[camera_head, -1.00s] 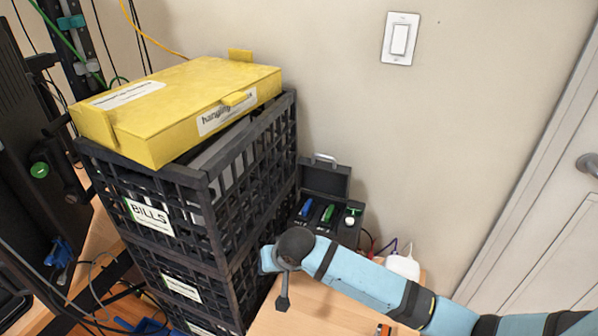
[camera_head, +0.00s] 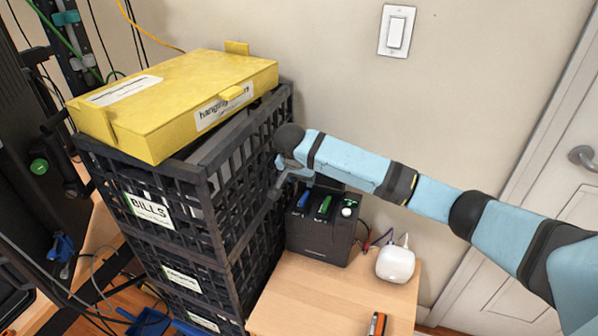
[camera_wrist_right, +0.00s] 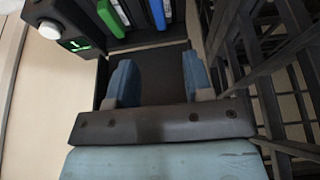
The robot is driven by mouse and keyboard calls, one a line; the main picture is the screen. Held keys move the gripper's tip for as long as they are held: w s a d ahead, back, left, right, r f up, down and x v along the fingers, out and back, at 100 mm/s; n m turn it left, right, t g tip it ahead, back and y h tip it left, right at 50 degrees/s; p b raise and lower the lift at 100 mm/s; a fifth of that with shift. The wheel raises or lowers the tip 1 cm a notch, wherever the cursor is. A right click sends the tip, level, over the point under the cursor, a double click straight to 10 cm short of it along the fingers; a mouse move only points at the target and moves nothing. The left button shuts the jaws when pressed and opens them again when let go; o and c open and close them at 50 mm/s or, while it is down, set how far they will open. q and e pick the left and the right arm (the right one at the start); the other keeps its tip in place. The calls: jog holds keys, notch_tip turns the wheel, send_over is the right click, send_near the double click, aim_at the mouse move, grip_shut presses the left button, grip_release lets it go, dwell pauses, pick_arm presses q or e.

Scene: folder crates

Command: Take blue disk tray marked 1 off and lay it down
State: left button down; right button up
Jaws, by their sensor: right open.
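The blue disk tray (camera_head: 304,199) stands in a slot of a black drive box (camera_head: 318,240) on the wooden table, left of a green tray (camera_head: 325,205). In the right wrist view, the blue tray (camera_wrist_right: 158,12) shows at the top edge, cut off, beside the green one (camera_wrist_right: 110,18). I cannot read its mark. My right gripper (camera_head: 283,180) is above and left of the box, close to the crate. The right wrist view shows its two blue fingers (camera_wrist_right: 160,82) apart and empty, short of the trays. My left gripper is out of view.
Stacked black crates (camera_head: 250,250) rise left of the box, with a yellow hanging-folder box (camera_head: 190,100) on top. A white rounded device (camera_head: 395,263) and an orange-and-black item (camera_head: 377,325) are on the table (camera_head: 320,300). The wall is behind.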

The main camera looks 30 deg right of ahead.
aim_at(306, 194)
jog(key=b+x, duration=0.1)
jog(key=x, duration=0.8)
jog(key=shift+d+f, duration=0.15)
jog(key=shift+f, duration=0.15)
grip_shut()
